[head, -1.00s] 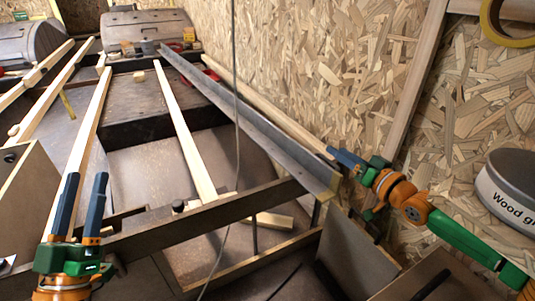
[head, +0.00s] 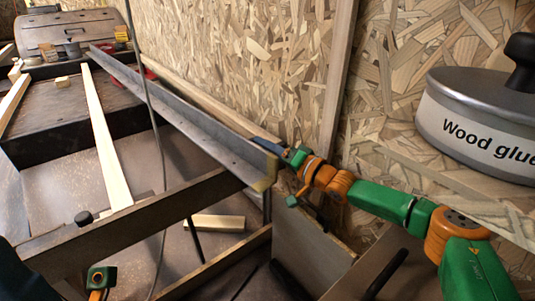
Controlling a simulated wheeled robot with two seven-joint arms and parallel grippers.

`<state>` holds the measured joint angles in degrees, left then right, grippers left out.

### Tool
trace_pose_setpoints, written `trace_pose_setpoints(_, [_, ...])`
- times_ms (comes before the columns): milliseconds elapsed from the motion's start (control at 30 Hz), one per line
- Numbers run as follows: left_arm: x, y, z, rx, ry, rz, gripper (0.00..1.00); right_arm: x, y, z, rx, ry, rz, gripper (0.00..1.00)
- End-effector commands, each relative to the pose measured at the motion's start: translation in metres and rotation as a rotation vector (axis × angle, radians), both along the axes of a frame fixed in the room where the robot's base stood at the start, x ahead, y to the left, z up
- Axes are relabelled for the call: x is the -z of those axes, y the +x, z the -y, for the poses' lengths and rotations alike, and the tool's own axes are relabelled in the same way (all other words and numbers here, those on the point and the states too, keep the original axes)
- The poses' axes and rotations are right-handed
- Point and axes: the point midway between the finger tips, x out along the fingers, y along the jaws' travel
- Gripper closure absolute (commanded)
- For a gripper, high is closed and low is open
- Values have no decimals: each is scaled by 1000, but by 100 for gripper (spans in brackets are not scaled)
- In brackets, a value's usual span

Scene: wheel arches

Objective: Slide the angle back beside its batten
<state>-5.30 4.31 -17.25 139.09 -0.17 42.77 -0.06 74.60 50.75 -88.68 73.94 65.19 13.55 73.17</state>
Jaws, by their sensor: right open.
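The angle is a long grey metal bar (head: 200,118) running from the far left to the near middle. Its near end has a yellowish tip over a dark crossbar (head: 150,210). A pale batten (head: 205,98) runs along the wall side of the angle, with its near end behind my right gripper. My right gripper (head: 266,142) is open, its blue fingers at the angle's near end on the wall side. Whether they touch the angle I cannot tell. Only a green and orange piece of my left arm shows at bottom left; its fingers cannot be made out.
Another pale strip (head: 105,140) lies left of the angle over dark panels. A short wood block (head: 214,222) lies under the crossbar. The chipboard wall (head: 240,50) closes the right side. A wood glue tin (head: 485,125) is at right. A thin cable hangs in front.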

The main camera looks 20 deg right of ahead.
Motion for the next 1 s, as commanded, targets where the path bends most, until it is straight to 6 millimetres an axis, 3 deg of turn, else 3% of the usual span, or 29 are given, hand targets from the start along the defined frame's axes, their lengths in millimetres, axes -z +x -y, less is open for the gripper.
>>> trace_pose_setpoints(267, [0, -1, 0, 1, -3, 9, 40, -1, 4, -1, 1, -1, 0, 53])
trace_pose_setpoints(433, [0, 0, 0, 2, -3, 8, 40, -1, 3, -1, 1, -2, -1, 99])
trace_pose_setpoints(1000, [0, 0, 0, 2, -3, 7, 40, 2, 3, -1, 1, -5, -5, 100])
